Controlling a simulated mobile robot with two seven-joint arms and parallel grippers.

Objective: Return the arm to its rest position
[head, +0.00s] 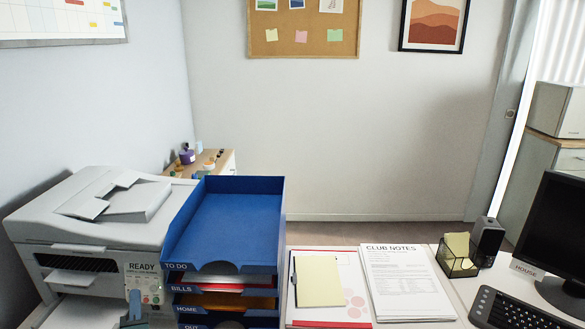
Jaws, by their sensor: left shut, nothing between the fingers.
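My left gripper (135,303) shows only as a small grey tip at the bottom edge, in front of the printer's panel. Its fingers are shut with nothing between them. The rest of my left arm is out of view below. My right gripper is not in view.
The white printer (95,215) stands behind my left gripper. A blue stacked letter tray (277,215) stands right of it, its top level empty.

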